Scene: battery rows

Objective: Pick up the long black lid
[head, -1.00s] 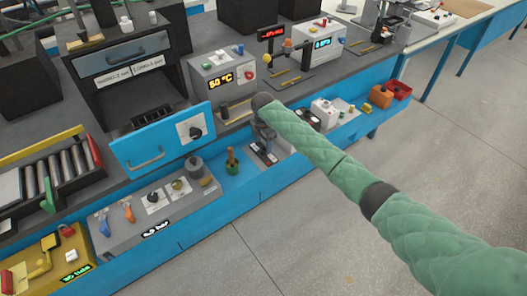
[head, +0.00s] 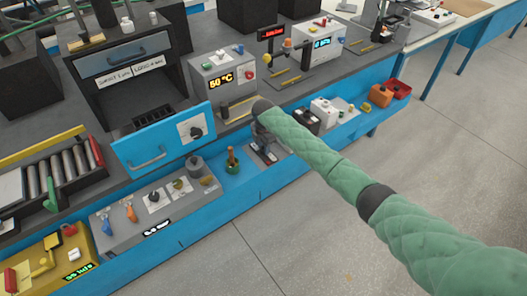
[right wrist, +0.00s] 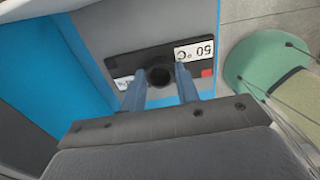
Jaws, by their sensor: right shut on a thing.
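The long black lid (right wrist: 150,62) shows in the right wrist view as a dark bar with a round black knob in its middle. It has white labels, one reading 50 °C, and a small red patch at its right end. My right gripper (right wrist: 160,78) has its two fingers on either side of the knob, shut on it. In the head view my right gripper (head: 262,143) is at the bench's front shelf, partly hidden by my green-sleeved arm. The lid is mostly hidden there. I cannot tell whether it is clear of the surface. My left gripper is not in view.
A blue door with a handle (head: 147,158) stands open left of my gripper. A grey control panel (head: 150,215) lies lower left. A temperature box (head: 222,78) stands behind. The floor is clear at right.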

